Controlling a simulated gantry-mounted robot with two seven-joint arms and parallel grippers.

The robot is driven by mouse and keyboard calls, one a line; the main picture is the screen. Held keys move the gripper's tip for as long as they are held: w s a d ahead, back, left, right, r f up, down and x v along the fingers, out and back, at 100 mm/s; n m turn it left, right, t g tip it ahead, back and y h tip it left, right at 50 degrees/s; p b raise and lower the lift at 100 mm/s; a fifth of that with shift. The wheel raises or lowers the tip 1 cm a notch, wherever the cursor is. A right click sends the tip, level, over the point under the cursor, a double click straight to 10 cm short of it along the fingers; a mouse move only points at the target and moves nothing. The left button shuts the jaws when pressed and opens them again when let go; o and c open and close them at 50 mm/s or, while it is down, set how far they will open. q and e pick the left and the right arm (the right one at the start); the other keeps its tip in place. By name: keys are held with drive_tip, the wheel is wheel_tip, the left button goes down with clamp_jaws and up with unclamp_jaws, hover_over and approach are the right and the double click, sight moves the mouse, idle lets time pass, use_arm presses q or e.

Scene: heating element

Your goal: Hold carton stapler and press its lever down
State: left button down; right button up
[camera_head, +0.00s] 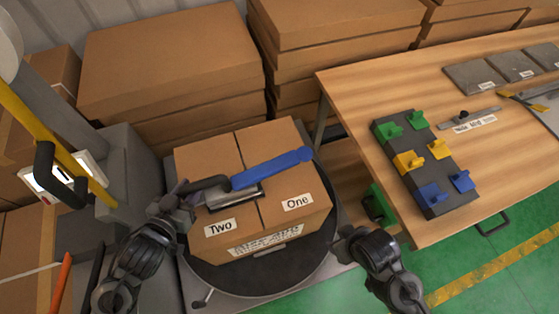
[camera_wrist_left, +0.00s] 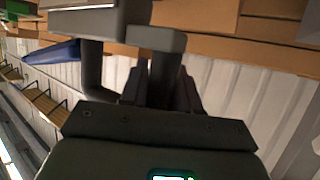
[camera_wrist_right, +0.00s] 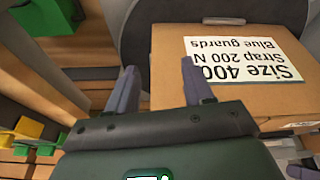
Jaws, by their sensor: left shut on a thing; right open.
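The carton stapler (camera_head: 237,193) lies across the top of a brown carton (camera_head: 285,135), with a grey metal body, a dark handle and a long blue lever (camera_head: 272,168) reaching right. My left gripper (camera_head: 182,200) is shut on the stapler's dark left end. In the left wrist view, its fingers (camera_wrist_left: 160,85) close on a dark grey part, and the blue lever (camera_wrist_left: 55,52) shows at the left. My right gripper (camera_head: 347,235) is open and empty, right of the carton's front corner and apart from the lever. In the right wrist view, its fingers (camera_wrist_right: 160,85) are spread beside the carton (camera_wrist_right: 240,100).
The carton carries labels "Two" (camera_head: 219,227) and "One" (camera_head: 297,203) and rests on a round dark turntable (camera_head: 270,278). A wooden table (camera_head: 350,95) at the right holds a dark board (camera_head: 437,195) with coloured blocks. Stacked boxes (camera_head: 170,60) stand behind.

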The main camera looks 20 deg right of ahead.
clamp_jaws()
idle(1.7)
